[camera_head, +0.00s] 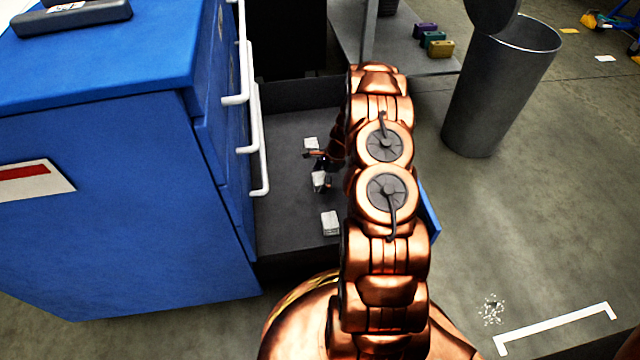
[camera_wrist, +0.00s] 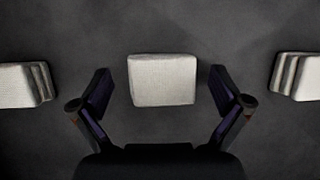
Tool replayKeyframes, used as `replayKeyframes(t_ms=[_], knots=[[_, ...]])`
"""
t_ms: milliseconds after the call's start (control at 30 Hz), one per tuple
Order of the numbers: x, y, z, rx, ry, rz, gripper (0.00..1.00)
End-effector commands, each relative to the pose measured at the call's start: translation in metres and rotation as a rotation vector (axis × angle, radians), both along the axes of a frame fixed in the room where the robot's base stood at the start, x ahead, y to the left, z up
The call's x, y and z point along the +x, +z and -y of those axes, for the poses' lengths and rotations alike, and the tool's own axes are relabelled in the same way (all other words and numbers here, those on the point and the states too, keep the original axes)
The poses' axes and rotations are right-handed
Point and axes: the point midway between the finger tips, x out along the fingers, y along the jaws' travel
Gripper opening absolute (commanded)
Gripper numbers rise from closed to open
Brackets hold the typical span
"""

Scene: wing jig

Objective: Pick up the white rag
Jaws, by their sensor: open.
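Three folded white rags lie in a row on the dark floor of an open drawer. The middle white rag (camera_head: 319,181) shows centred in the wrist view (camera_wrist: 162,80). My gripper (camera_head: 322,163) is over it, and in the wrist view my gripper (camera_wrist: 163,90) is open, with one finger on each side of the rag and a gap on both sides. I cannot tell how far the fingertips are above the drawer floor. The other rags lie clear of the fingers, one to the left (camera_wrist: 22,84) and one to the right (camera_wrist: 298,76).
The open drawer (camera_head: 285,215) extends from a blue cabinet (camera_head: 120,200) with white handles (camera_head: 257,150). My arm hides part of the drawer. A grey bin (camera_head: 500,95) stands at the right. Small coloured boxes (camera_head: 433,40) sit on a grey surface behind.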

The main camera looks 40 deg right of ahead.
Motion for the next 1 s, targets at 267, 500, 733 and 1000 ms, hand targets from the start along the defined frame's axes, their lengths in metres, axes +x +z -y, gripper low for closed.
replayKeyframes(t_ms=[267,500,733,1000], knots=[[-0.0003,0.0007,-0.0001,0.001,0.000,0.000,0.83],[-0.0004,0.0007,-0.0001,0.001,-0.001,-0.001,0.58],[-0.0005,0.0006,-0.0002,0.001,-0.001,-0.001,0.38],[-0.0004,0.0034,-0.0002,0.001,-0.001,-0.001,0.38]])
